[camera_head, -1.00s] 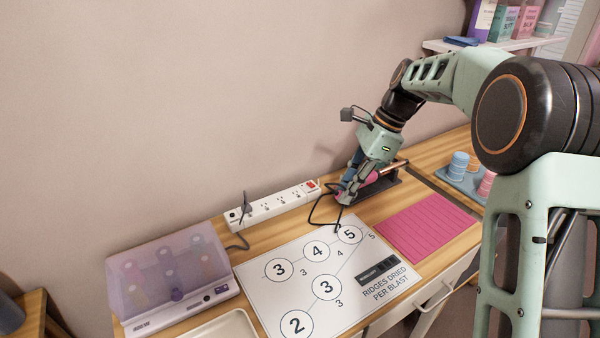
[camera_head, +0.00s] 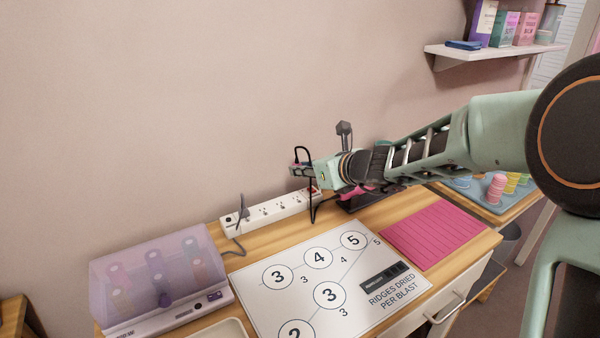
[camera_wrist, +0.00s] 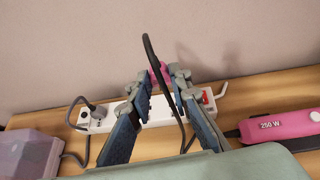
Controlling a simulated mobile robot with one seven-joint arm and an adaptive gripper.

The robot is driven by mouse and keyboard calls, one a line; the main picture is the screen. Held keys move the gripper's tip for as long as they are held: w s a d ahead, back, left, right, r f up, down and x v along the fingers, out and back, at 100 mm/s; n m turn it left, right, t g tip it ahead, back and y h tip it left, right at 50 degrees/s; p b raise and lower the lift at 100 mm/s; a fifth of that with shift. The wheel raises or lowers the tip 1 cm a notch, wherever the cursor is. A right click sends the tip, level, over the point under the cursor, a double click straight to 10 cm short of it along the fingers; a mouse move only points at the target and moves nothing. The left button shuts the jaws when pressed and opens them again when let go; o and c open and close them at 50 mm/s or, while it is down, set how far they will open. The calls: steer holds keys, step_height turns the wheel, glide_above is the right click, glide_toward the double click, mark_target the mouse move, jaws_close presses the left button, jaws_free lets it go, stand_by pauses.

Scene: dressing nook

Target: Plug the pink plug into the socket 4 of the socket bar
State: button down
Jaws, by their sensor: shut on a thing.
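The pink plug (camera_wrist: 158,74) is pinched between the fingertips of my gripper (camera_wrist: 165,76) in the wrist view, its black cord rising and looping back toward me. In the head view my gripper (camera_head: 303,170) is raised above the right end of the white socket bar (camera_head: 262,212), apart from it. The bar also shows behind the fingers in the wrist view (camera_wrist: 158,122). A grey plug (camera_wrist: 97,110) sits at its left end and a red switch (camera_wrist: 206,97) at its right. My fingers and the cord hide some sockets; I cannot read any socket numbers.
A pink 250 W tool (camera_wrist: 275,126) lies right of the bar. A purple-lidded box (camera_head: 160,275) stands to the left. A white numbered sheet (camera_head: 325,285) and pink mat (camera_head: 435,230) lie in front. The wall rises behind the bar.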

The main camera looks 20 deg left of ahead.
steer(key=shift+w+a+f+m+t+b, duration=0.15)
steer(key=shift+w+a+m+t+b, duration=0.2)
steer(key=shift+w+a+m+t, duration=0.15)
steer(key=shift+s, duration=0.1)
stand_by(0.3)
step_height(320, 180, down, 6)
steer(key=b, duration=0.6)
steer(key=shift+b, duration=0.5)
stand_by(1.5)
steer(key=shift+f+b, duration=1.45)
steer(key=shift+b, duration=0.25)
steer(key=c, duration=1.7)
jaws_free()
